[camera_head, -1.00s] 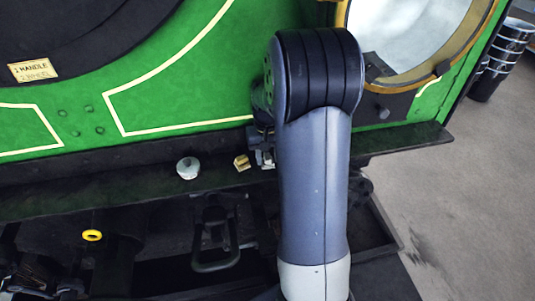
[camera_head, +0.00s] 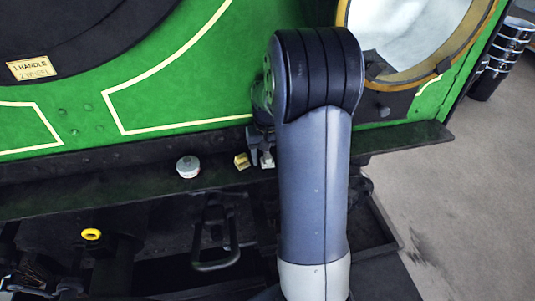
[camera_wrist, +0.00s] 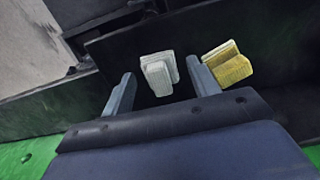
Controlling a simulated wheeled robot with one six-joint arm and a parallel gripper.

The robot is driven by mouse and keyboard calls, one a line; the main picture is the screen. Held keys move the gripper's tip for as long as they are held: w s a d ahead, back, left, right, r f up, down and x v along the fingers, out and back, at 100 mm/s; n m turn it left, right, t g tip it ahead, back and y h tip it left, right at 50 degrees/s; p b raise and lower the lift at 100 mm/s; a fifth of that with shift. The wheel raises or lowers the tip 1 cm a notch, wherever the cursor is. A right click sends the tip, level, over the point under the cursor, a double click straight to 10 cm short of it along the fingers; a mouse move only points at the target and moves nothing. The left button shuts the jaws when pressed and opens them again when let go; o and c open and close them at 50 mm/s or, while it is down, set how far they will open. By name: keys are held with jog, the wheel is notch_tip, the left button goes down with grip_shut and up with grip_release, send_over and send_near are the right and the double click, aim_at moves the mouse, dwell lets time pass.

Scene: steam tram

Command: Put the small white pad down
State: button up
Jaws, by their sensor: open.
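The small white pad (camera_wrist: 158,73) shows in the wrist view as a pale, stepped block. It lies between the fingertips of my gripper (camera_wrist: 161,70), against the dark ledge, with a visible gap to each finger. My gripper is open and apart from it on both sides. In the head view my gripper (camera_head: 262,158) is over the ledge, partly behind my arm. I cannot make out the white pad there.
A similar yellow pad (camera_wrist: 228,63) is just right of the right finger; it also shows in the head view (camera_head: 242,161). A round white-topped thing (camera_head: 188,167) stands farther left on the dark ledge (camera_head: 120,187). Green panelling (camera_head: 190,90) rises behind.

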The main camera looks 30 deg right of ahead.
aim_at(268, 157)
notch_tip(268, 157, up, 11)
jog(key=shift+s+a+f, duration=0.15)
jog(key=shift+s+a, duration=0.05)
jog(key=shift+s, duration=0.2)
jog(key=shift+f, duration=0.1)
jog(key=f, duration=1)
jog(key=shift+w+d+f, duration=0.2)
jog(key=shift+w+f, duration=0.05)
jog(key=shift+w, duration=0.15)
jog(key=shift+r, duration=1)
jog(key=shift+f, duration=0.1)
